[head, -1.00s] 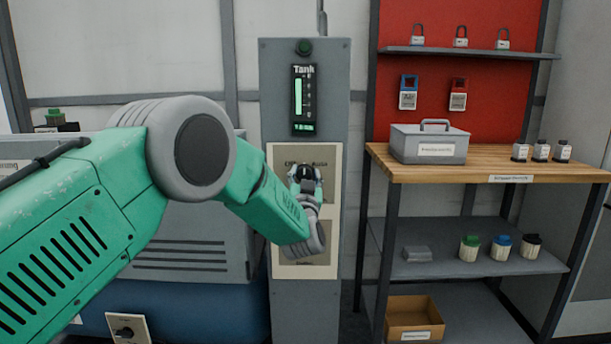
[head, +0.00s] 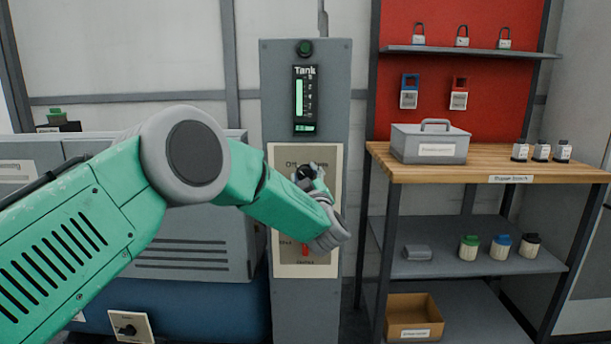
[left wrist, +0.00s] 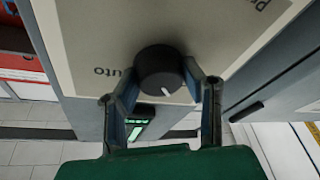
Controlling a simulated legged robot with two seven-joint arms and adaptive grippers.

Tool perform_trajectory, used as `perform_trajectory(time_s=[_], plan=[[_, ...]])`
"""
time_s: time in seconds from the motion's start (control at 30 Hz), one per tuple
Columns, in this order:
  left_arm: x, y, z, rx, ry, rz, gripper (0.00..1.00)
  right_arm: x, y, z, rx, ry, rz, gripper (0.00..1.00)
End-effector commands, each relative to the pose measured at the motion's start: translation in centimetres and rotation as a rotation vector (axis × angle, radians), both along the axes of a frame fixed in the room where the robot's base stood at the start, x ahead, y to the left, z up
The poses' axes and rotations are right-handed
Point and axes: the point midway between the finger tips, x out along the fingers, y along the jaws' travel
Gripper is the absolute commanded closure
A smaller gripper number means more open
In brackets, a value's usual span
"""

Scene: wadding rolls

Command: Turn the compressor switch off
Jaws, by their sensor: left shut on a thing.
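The compressor switch is a black round knob (head: 304,173) on a cream panel (head: 329,190) of the grey column. My left gripper (head: 308,171) is shut on it; its wrist hides part of the panel. In the left wrist view the knob (left wrist: 158,72) sits between the two fingers of my left gripper (left wrist: 163,88), and its white mark points toward the gripper's palm. An upside-down "Auto" label shows beside the knob; another label at the upper right is cut off. My right gripper is not in view.
A lit tank gauge (head: 305,100) and a green lamp (head: 305,48) are above the panel. Another black knob (head: 127,331) is low at left. A wooden workbench (head: 490,165) with a grey box (head: 430,143) stands at right.

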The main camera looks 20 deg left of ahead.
Motion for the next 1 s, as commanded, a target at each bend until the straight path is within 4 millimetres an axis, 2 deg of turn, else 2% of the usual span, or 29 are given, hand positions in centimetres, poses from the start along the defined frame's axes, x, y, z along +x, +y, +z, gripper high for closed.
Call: perform_trajectory(time_s=[0.03,0.63,0.67,0.7,1.0], plan=[[-0.11,-0.26,-0.88,-0.016,0.013,-0.005,0.93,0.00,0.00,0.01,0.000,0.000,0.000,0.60],[-0.13,-0.24,-0.94,-0.048,0.004,-0.005,0.93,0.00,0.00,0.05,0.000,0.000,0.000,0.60],[-0.13,-0.24,-0.94,-0.047,0.005,-0.005,0.54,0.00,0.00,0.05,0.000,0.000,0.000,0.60],[-0.11,-0.25,-0.90,-0.047,0.004,-0.004,0.44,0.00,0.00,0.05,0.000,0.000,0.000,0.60],[-0.17,-0.11,-0.32,-0.045,-0.006,-0.002,0.44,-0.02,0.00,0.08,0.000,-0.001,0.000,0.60]])
